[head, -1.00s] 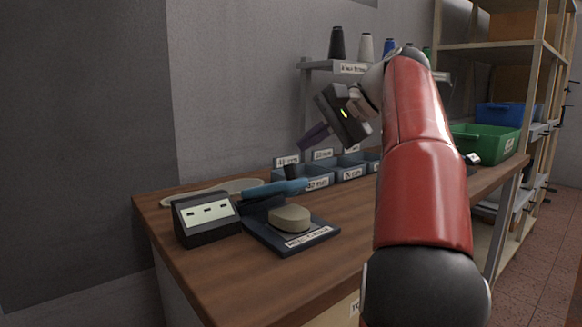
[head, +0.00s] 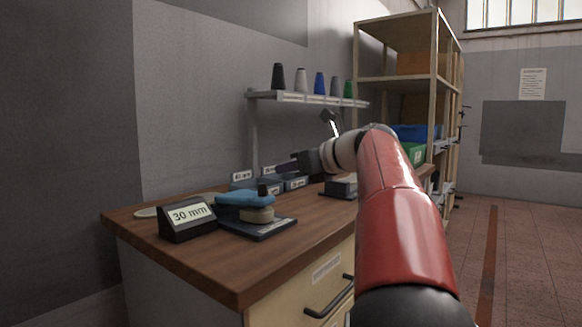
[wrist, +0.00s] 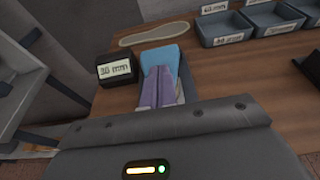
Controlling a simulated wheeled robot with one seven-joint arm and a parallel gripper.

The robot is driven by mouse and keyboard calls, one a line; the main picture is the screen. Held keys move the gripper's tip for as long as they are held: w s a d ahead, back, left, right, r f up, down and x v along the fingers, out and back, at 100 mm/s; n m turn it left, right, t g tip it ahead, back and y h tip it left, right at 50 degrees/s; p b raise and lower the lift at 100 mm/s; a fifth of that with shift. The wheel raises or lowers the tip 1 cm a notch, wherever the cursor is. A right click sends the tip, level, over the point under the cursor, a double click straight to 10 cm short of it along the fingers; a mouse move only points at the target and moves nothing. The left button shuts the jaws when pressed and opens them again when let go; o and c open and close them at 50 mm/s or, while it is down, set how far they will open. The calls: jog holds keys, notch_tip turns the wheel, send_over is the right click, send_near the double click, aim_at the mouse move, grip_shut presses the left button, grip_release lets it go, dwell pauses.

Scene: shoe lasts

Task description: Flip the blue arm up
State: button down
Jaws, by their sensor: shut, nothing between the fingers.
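The blue arm (head: 243,199) of the measuring stand lies across the top of the beige last (head: 258,215). The last sits on the dark base plate (head: 265,231). A black knob stands up at the arm's back. The display box (head: 188,217) at left reads 30 mm. My gripper (head: 284,167) is shut and empty, above and to the right of the blue arm, apart from it. In the wrist view its purple fingers (wrist: 159,72) are together in front of the blue arm (wrist: 162,54) and hide part of the stand.
Several grey-blue labelled bins (head: 270,185) stand along the wall behind the stand. A dark box (head: 340,187) is farther right on the wooden table (head: 215,268). A flat beige sole shape (wrist: 155,33) lies behind the stand. The table's front is clear.

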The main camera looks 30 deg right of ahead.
send_over(269, 196)
jog(key=shift+w+f, duration=0.1)
jog(key=shift+f, duration=0.75)
jog(key=shift+w+a+r+p, duration=0.2)
jog(key=shift+w+r, duration=0.1)
jog(key=shift+w, duration=0.3)
jog(key=shift+w+a+r+p, duration=0.25)
jog(key=shift+w+r, duration=0.1)
jog(key=shift+w, duration=0.25)
jog(key=shift+w+a+r+p, duration=0.2)
jog(key=shift+w+r, duration=0.1)
jog(key=shift+w, duration=0.3)
jog(key=shift+s+d, duration=0.1)
